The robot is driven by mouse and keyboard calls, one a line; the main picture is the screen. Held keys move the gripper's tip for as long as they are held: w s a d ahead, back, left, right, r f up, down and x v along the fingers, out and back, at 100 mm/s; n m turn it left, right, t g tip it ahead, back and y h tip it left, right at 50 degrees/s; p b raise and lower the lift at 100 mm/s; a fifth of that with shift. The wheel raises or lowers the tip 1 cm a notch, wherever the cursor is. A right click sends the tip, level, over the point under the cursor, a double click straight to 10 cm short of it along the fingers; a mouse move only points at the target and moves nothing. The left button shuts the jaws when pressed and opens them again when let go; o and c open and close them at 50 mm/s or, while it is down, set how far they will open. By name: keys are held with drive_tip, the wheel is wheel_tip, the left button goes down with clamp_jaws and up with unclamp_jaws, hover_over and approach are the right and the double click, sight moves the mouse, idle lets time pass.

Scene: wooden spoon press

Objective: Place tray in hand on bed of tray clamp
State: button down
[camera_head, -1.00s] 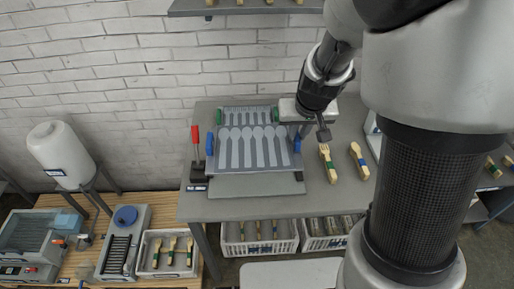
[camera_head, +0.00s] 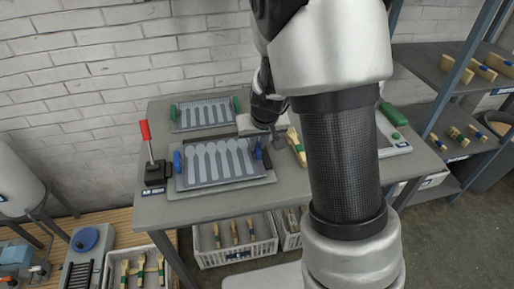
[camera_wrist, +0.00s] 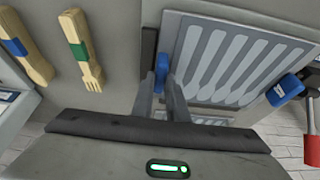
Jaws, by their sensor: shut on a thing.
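The grey tray with spoon-shaped recesses and blue end handles (camera_head: 217,160) is over the flat grey bed of the tray clamp (camera_head: 255,183). The tray also shows in the wrist view (camera_wrist: 222,58). My gripper (camera_head: 272,138) is shut on the tray's right-hand blue handle; the wrist view shows the fingers (camera_wrist: 163,80) on either side of that handle. The bed's edge shows along the front and right of the tray. I cannot tell whether the tray touches the bed. The clamp's red-topped lever (camera_head: 147,140) stands upright on a black base at the left.
A second tray with green handles (camera_head: 204,114) lies behind. Wooden utensils (camera_head: 296,147) lie to the right of the gripper, also in the wrist view (camera_wrist: 82,50). A white crate of utensils (camera_head: 235,255) is under the table. Shelves (camera_head: 470,100) stand at the right.

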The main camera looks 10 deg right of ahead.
drive_tip(key=shift+f, duration=0.25)
drive_tip(key=shift+f, duration=0.15)
drive_tip(key=c, duration=1.7)
unclamp_jaws()
drive_tip(key=shift+c, duration=0.2)
drive_tip(key=s+a+r+y+p, duration=0.1)
drive_tip(key=s+r+p, duration=0.1)
drive_tip(key=s+r, duration=0.7)
drive_tip(key=s+a+r+p, duration=0.1)
drive_tip(key=s+r+p, duration=0.25)
drive_tip(key=r, duration=0.95)
drive_tip(key=s+d+r+t+h, duration=0.1)
drive_tip(key=s+r, duration=0.4)
drive_tip(key=s, duration=0.7)
drive_tip(key=shift+s+d+b, duration=0.3)
drive_tip(key=shift+d+b, duration=0.05)
drive_tip(key=shift+d, duration=0.15)
